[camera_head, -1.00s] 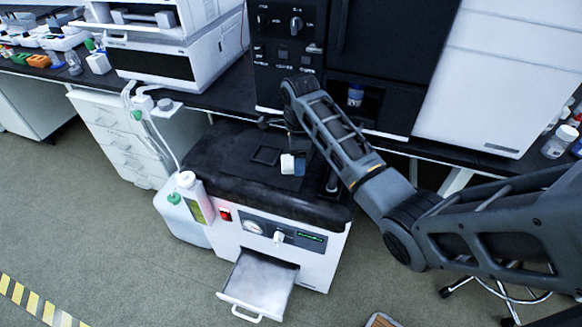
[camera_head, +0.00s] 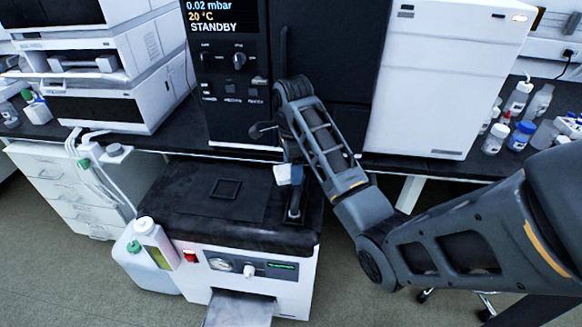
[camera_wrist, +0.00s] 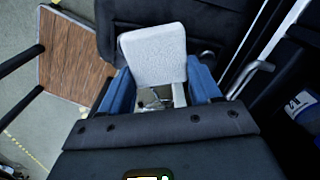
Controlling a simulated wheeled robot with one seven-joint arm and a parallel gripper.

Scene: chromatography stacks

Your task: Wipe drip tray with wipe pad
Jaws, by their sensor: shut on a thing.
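The wipe pad is a white, rounded block (camera_wrist: 155,52). My gripper (camera_wrist: 158,72) has its blue fingers shut on it in the wrist view. In the head view the pad (camera_head: 284,175) shows small and white at my gripper (camera_head: 291,177), in front of the right part of the black-topped pump unit (camera_head: 210,215). A grey pulled-out tray (camera_head: 240,311), which looks like the drip tray, sticks out low at the unit's front. The bottom edge of the head view cuts it off. The pad is apart from this tray.
A black oven-like cabinet (camera_head: 232,75) stands on the bench behind. A brown wooden surface (camera_wrist: 78,62) is at the left of the wrist view. Bottles (camera_head: 520,135) stand at the right.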

